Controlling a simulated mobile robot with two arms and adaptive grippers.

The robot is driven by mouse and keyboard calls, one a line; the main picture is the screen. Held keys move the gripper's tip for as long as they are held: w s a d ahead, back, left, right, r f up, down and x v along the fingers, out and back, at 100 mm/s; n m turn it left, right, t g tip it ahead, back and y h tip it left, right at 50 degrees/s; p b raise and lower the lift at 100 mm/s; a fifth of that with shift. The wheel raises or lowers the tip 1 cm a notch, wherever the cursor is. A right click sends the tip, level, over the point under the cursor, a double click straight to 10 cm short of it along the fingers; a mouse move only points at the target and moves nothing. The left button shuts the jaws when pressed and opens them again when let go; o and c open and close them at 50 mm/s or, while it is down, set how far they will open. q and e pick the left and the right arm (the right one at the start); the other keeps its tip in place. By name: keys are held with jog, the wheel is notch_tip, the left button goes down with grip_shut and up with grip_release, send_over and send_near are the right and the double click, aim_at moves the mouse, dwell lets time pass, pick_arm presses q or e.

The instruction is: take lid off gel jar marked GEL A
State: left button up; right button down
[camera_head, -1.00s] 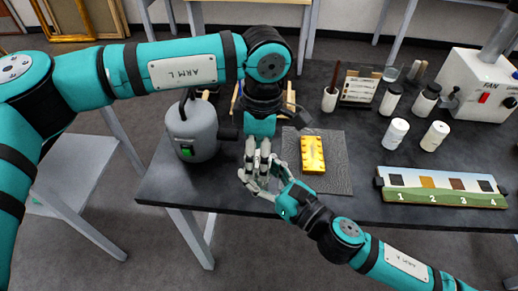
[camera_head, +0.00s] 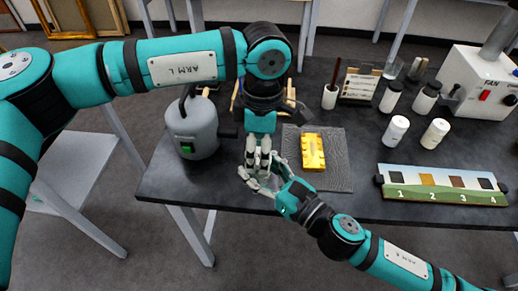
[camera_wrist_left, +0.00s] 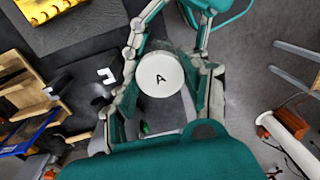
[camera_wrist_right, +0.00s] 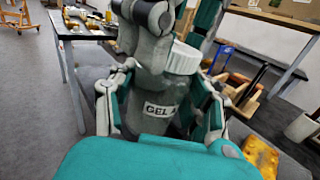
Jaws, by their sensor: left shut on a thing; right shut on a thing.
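The gel jar (camera_wrist_right: 158,100), a grey see-through jar with a GEL label, stands between the fingers of my right gripper (camera_wrist_right: 162,112), which is shut on it. Its white lid (camera_wrist_left: 160,77), marked A, lies between the fingers of my left gripper (camera_wrist_left: 160,100), which is shut on it from above. The lid also shows at the top of the jar in the right wrist view (camera_wrist_right: 183,58). I cannot tell whether it is apart from the jar. In the head view, my left gripper (camera_head: 258,163) and right gripper (camera_head: 266,181) meet over the table's front edge and hide the jar.
The dark table (camera_head: 160,190) holds a grey tank (camera_head: 192,130) on the left. A gilt fragment (camera_head: 313,152) lies on a grey mat (camera_head: 338,172) close right of my grippers. A numbered swatch board (camera_head: 440,186), bottles and a fan unit (camera_head: 480,85) stand farther right.

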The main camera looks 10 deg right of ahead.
pick_arm(q)
jog(key=shift+r, duration=0.25)
jog(key=shift+w+r, duration=0.1)
jog(key=shift+r, duration=0.8)
